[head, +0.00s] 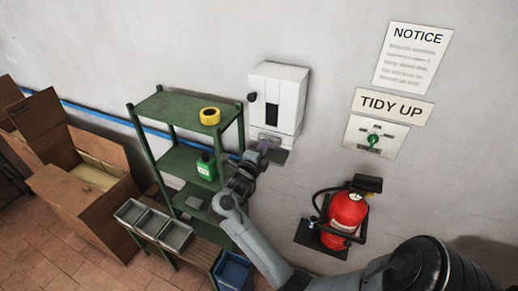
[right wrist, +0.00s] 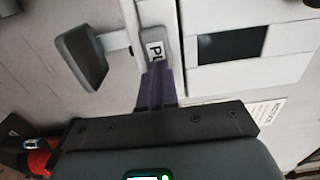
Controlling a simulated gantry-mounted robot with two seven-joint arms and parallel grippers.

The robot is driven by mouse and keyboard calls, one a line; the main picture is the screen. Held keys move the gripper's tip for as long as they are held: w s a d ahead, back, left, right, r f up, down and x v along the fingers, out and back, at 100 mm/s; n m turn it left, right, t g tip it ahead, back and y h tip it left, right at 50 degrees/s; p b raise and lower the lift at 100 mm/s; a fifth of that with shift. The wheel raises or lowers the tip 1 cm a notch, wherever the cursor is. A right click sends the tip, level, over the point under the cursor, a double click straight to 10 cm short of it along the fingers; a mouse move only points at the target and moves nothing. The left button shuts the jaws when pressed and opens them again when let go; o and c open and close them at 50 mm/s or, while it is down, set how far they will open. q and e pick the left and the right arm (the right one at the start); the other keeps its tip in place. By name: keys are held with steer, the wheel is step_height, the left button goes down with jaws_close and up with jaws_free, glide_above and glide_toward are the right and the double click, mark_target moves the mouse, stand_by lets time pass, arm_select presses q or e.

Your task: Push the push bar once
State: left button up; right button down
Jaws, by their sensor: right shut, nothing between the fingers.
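A white dispenser (head: 279,92) is mounted on the wall in the head view. Its grey push bar (right wrist: 152,38), lettered with a partly hidden word starting "PU", shows in the right wrist view. My right gripper (head: 262,146) is at the dispenser's lower front. In the right wrist view its purple fingers (right wrist: 159,84) are shut, empty, with their tips at the edge of the bar and covering part of it. I cannot tell whether they touch it or whether the bar is pressed in. My left gripper is not in view.
A grey tray (right wrist: 82,56) juts out below the bar. A green shelf (head: 172,106) with yellow tape (head: 210,116) and a green bottle (head: 206,167) stands left of the dispenser. A red fire extinguisher (head: 345,214) hangs to the right. Wall signs (head: 392,106) are above it.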

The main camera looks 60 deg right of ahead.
steer(key=shift+d, duration=0.65)
